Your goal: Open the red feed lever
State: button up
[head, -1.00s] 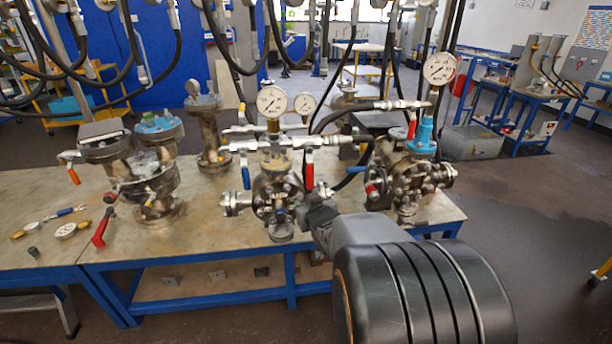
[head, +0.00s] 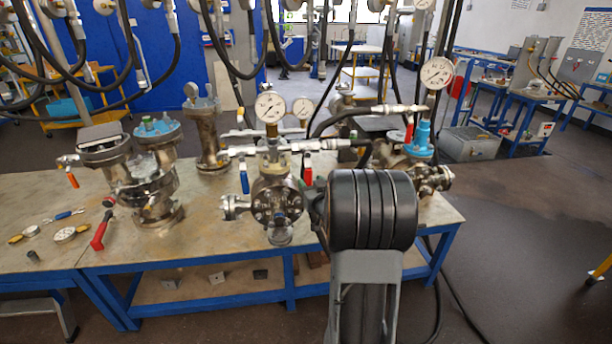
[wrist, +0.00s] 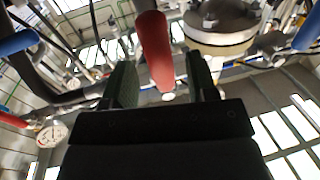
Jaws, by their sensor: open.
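A red lever (head: 308,168) hangs down from the pipework of the middle vessel (head: 277,203) in the head view. In the wrist view a red lever handle (wrist: 153,50) reaches down between the two dark fingers of my gripper (wrist: 161,78). The fingers stand apart on either side of the handle, with a gap visible on each side, and are not closed on it. In the head view my own arm hides most of my gripper and part of the right vessel. It looks like the same lever in both views, but the fingertips are hidden in the head view.
A blue lever (head: 244,178) hangs left of the red one. Gauges (head: 270,107) and hoses stand above. The left vessel (head: 150,190) and a red-handled tool (head: 103,229) are on the bench (head: 215,235). The bench front is mostly clear.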

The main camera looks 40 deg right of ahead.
aim_at(306, 177)
jog(key=shift+p+x, duration=0.35)
jog(key=shift+x, duration=1.85)
grip_shut()
